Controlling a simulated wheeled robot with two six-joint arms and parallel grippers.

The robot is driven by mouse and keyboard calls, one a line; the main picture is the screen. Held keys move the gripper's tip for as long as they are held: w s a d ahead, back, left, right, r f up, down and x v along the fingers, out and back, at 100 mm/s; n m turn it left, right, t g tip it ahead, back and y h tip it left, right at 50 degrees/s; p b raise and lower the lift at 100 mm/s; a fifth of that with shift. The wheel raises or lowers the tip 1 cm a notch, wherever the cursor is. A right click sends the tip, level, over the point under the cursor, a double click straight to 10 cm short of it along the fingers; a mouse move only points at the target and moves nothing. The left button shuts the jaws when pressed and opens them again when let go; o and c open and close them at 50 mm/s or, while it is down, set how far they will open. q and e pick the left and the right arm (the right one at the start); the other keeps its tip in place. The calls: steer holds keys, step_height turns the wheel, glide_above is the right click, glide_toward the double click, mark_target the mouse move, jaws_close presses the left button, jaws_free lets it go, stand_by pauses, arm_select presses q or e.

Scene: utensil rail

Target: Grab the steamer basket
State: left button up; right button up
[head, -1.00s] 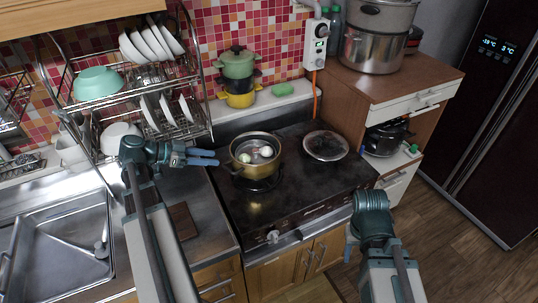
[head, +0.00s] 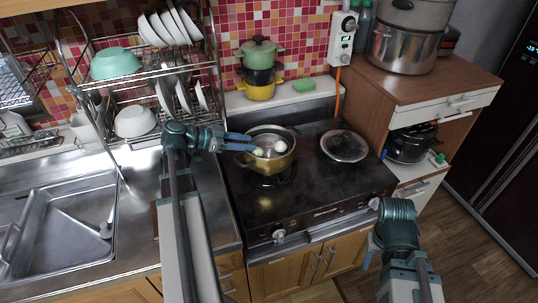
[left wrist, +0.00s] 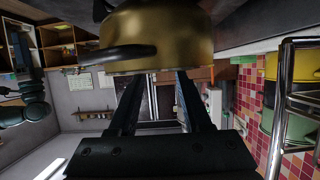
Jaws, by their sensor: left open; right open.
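A brass-coloured pot (head: 268,172) stands on the left burner with round white items and a pale inner part inside; I cannot tell if that inner part is the steamer basket. My left gripper (head: 243,143) is open and empty at the pot's left side, by its rim and handle. In the left wrist view the pot (left wrist: 175,35) and its dark handle (left wrist: 115,55) lie just beyond the open fingers (left wrist: 158,82). My right gripper (head: 374,250) is open, low in front of the stove's right end, its fingers partly hidden. A tiered steel pot (head: 402,48) sits on the cabinet.
A round lid (head: 344,146) lies on the right burner. A dish rack (head: 150,88) with bowls and plates rises behind and left of my left arm. Stacked green and yellow pots (head: 260,68) stand on the back ledge. The sink (head: 65,240) is at left. The stove front is clear.

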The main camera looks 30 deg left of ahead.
mark_target(266, 144)
arm_select(q)
steer(key=shift+w+d+f, duration=0.15)
steer(key=shift+w+d, duration=0.2)
steer(key=b+x, duration=0.2)
steer(key=x, duration=0.3)
steer(key=shift+d+f, duration=0.1)
steer(key=shift+d, duration=0.1)
jaws_close()
